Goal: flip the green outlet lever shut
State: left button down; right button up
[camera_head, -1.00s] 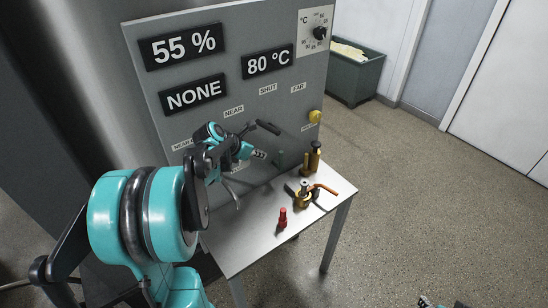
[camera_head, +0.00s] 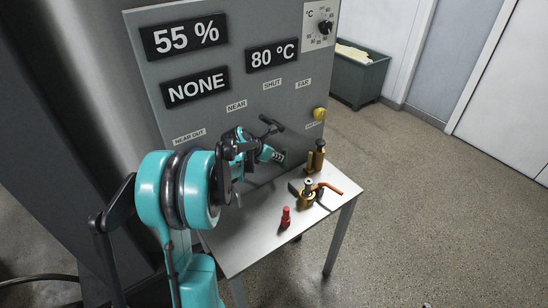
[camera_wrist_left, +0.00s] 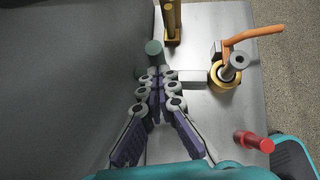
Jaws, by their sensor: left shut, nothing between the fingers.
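My left gripper (camera_head: 281,157) is shut and empty, low in front of the grey panel above the small table. It also shows in the left wrist view (camera_wrist_left: 160,74), with both fingers together. A dark green round-ended part (camera_wrist_left: 153,47), which looks like the green outlet lever, stands just beyond the fingertips in the left wrist view. Another green bit shows left of the fingertips. Most of the lever is hidden behind the fingers, and I cannot tell whether they touch it. In the head view my left gripper covers its place. My right gripper is not clearly in view.
On the table (camera_head: 245,240) are a brass valve (camera_head: 307,198) with an orange handle (camera_head: 329,187), a brass post (camera_head: 316,158) behind it and a red-capped piece (camera_head: 286,217). The grey panel (camera_head: 220,120) rises close behind. A yellow knob (camera_head: 319,114) sits at its right.

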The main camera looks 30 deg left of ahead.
pick_arm(q)
jog(key=shift+w+d+r, duration=0.2)
jog(key=shift+w, duration=0.25)
dwell(0.6)
jog(key=shift+w+d+r+p, duration=0.15)
jog(key=shift+w+p, duration=0.1)
jog(key=shift+w, duration=0.1)
jog(key=shift+w+d+r+p, duration=0.1)
jog(key=shift+w+d+p, duration=0.05)
jog(key=shift+w+p, duration=0.15)
jog(key=shift+w+d, duration=0.35)
jog(key=shift+w, duration=0.55)
jog(key=shift+w+d+f, duration=0.1)
jog(key=shift+w+d, duration=0.2)
jog(key=shift+w, duration=0.45)
jog(key=v, duration=1.2)
